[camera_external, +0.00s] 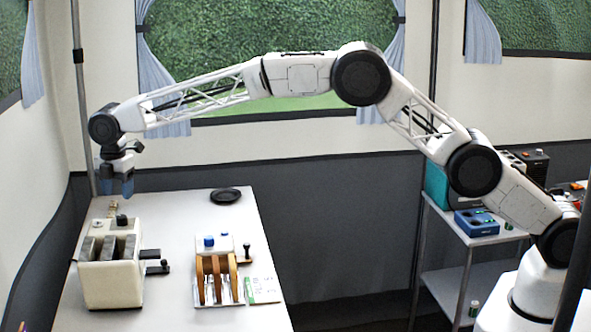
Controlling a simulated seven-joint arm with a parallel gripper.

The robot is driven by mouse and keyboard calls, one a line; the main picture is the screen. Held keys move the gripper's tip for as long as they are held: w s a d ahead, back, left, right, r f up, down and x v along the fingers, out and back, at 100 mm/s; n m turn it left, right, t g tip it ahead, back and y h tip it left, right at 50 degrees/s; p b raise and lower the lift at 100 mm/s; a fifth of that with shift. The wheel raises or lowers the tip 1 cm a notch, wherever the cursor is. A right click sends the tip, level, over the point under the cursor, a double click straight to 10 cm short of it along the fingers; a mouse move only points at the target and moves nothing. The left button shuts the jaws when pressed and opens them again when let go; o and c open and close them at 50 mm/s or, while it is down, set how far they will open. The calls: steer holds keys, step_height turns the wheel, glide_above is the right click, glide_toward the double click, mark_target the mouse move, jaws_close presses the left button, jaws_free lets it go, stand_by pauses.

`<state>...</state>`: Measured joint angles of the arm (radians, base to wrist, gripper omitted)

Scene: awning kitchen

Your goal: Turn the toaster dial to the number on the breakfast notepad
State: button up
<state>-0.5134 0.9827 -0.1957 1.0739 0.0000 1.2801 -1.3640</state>
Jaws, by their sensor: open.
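A cream toaster (113,286) with several slots stands at the left of the white table, with dark levers on its right side. A dark knob (122,221) shows at its back; I cannot tell whether this is the dial, and no setting is readable. A small pad with white and green (263,290), likely the breakfast notepad, lies at the table's right; its writing is too small to read. My gripper (118,187) is open and empty, with blue fingers pointing down above the back of the toaster, apart from it.
A rack with brown slices (218,283) stands right of the toaster, with a white box with blue knobs (222,246) behind it. A black plate (226,196) lies at the back of the table (180,215). A side cart (480,268) holds a blue device (476,222).

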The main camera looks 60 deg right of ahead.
mark_target(121, 217)
steer(key=shift+f, duration=0.1)
steer(key=shift+f, duration=3.8)
steer(key=c, duration=0.9)
